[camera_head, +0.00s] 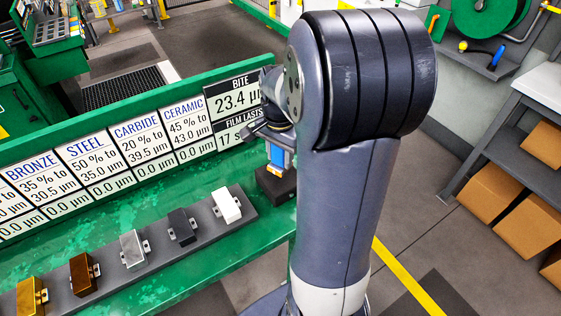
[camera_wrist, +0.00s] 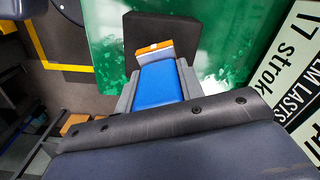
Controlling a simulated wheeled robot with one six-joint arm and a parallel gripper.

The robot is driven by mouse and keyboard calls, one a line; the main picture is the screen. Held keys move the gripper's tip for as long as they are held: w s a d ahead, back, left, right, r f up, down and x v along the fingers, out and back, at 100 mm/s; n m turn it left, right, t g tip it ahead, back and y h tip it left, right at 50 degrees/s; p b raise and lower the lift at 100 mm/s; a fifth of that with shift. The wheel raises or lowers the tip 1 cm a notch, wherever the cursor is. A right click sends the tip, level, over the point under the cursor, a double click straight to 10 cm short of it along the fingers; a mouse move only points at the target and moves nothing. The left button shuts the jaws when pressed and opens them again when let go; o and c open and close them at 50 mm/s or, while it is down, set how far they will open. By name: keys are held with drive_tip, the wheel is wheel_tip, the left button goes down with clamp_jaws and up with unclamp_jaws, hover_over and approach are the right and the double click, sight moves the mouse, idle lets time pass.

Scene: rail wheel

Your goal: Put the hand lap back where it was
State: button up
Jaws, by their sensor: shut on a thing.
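The hand lap (camera_wrist: 160,84) is a blue block with an orange and white strip at its far end. My gripper (camera_wrist: 157,78) is shut on it, one grey finger along each side in the wrist view. In the head view the hand lap (camera_head: 276,154) shows blue and orange below my gripper (camera_head: 268,139), at the right end of the green bench. A dark block (camera_wrist: 153,24) lies just beyond the lap's orange end in the wrist view. In the head view this dark block (camera_head: 276,187) is right under the lap. I cannot tell whether they touch.
A grey rail (camera_head: 160,255) on the green bench (camera_head: 207,178) carries several small metal and white blocks. A row of label panels (camera_head: 138,150) stands behind it, with a "BITE 23.4 µm" display (camera_head: 232,97). Cardboard boxes (camera_head: 535,222) sit on a shelf at the right.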

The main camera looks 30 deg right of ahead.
sight(280, 163)
drive_tip(key=shift+f, duration=1.4)
drive_tip(key=shift+f, duration=0.2)
drive_tip(key=o, duration=1)
drive_tip(key=shift+o, duration=0.2)
wheel_tip(280, 163, up, 12)
drive_tip(key=shift+r, duration=0.25)
drive_tip(key=shift+f, duration=0.1)
